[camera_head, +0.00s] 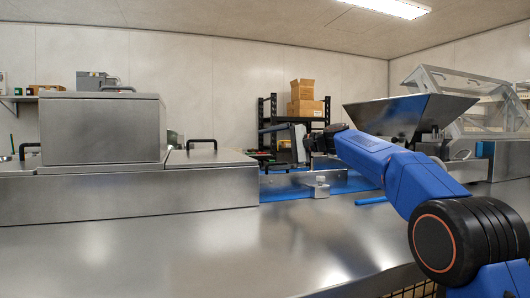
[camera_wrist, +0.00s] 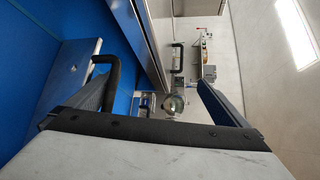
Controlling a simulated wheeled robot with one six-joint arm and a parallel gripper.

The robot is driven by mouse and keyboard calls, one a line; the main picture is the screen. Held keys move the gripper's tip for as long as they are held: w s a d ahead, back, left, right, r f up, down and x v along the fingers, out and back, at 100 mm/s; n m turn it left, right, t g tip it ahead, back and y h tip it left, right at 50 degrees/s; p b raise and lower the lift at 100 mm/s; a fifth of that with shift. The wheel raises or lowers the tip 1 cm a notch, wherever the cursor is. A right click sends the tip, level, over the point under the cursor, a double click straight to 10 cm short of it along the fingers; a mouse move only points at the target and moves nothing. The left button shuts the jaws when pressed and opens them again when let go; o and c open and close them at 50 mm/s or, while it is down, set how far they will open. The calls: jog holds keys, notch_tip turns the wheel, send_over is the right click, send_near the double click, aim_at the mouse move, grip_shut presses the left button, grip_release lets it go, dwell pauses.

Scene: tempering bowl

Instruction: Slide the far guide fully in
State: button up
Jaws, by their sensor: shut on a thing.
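The far guide appears to be the grey metal plate with a bolt (camera_wrist: 77,72) at the left of the wrist view, beside the blue belt (camera_wrist: 112,28). A black loop handle is close to it. My gripper (camera_wrist: 152,90) is shut on the far guide, though its fingers show well apart and the contact is hard to make out. In the head view my gripper (camera_head: 275,145) points left, low over the far side of the blue belt. The near guide (camera_head: 290,187) is a metal bar with a knobbed bracket in front of it. It partly hides the far guide.
A large steel hood (camera_head: 102,130) and a low lid with a black handle (camera_head: 205,158) stand left of the belt. A steel hopper (camera_head: 410,115) is at the right. The front steel tabletop (camera_head: 200,250) is clear. Boxes (camera_head: 305,98) sit on a rack behind.

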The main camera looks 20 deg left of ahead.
jog(key=r+v, duration=0.1)
jog(key=v, duration=0.9)
jog(key=shift+s+d+r, duration=0.15)
jog(key=shift+s+d, duration=0.1)
jog(key=c, duration=0.9)
jog(key=shift+d, duration=0.25)
jog(key=c, duration=0.8)
jog(key=shift+o, duration=0.2)
jog(key=f+v, duration=0.1)
jog(key=v, duration=0.7)
jog(key=shift+s+f, duration=0.15)
jog(key=shift+d, duration=0.1)
